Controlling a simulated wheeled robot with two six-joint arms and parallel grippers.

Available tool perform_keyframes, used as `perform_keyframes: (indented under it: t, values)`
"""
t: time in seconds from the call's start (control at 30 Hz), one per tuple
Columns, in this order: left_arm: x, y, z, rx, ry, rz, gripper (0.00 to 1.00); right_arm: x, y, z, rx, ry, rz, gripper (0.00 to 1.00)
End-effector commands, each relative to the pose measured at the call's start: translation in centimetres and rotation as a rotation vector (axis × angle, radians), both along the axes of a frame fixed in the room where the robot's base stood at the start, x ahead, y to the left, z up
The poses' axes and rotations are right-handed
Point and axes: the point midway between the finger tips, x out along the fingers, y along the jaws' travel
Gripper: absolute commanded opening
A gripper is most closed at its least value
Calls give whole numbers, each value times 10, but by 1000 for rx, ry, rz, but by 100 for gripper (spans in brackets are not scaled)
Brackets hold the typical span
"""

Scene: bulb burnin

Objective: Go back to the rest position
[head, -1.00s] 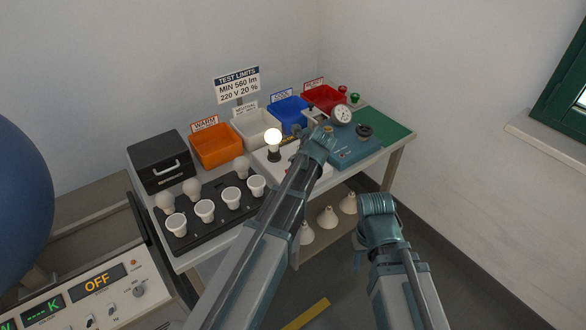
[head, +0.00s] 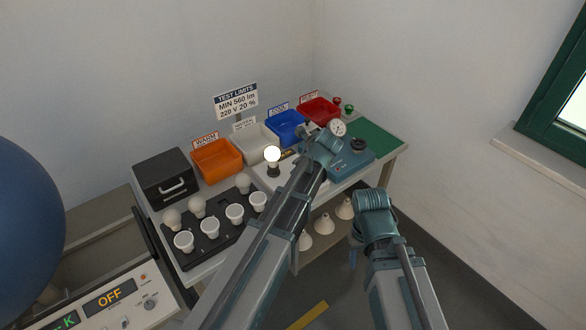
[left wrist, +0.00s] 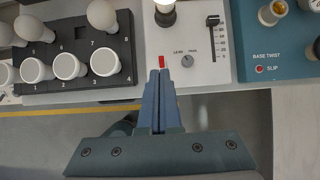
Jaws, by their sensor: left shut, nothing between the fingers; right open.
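My left gripper (left wrist: 160,76) is shut and empty in the left wrist view. Its fingertips are by the front edge of the white tester panel (left wrist: 200,62), below its small red mark. In the head view my left arm reaches over the bench and hides this gripper. My right gripper (head: 353,257) hangs low in front of the bench, apart from it, and is mostly hidden by my right wrist; what shows of it holds nothing. A lit bulb (head: 272,154) stands upright in a socket on the tester; its base shows in the left wrist view (left wrist: 165,12).
A black rack (head: 187,263) with several bulbs stands at the bench's left. A black box (head: 165,176) and orange (head: 216,174), white, blue and red bins line the back. A blue base-twist device (head: 352,165) and green mat (head: 378,138) are right. Floor is free at right.

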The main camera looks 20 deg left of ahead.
Motion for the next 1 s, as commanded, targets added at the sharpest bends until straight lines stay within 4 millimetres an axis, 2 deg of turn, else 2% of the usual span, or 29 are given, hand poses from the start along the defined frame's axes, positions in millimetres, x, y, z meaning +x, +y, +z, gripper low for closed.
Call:
perform_keyframes:
  t: [0.03,0.1,0.67,0.77,0.83,1.0]
  values:
    - [-1,-2,9,0,0,0,0,0,0,9,0,0,0,50]
    - [-2,-3,11,0,0,0,0,0,0,11,0,0,0,50]
    - [-3,-4,9,-4,-2,7,0,0,0,10,0,0,0,50]
    - [-14,-10,7,-41,-21,69,0,0,0,10,0,0,0,50]
    - [-28,-18,4,-97,-47,164,0,0,0,10,0,0,0,50]
    - [-78,-45,-6,-278,-122,524,0,0,0,10,0,0,0,50]
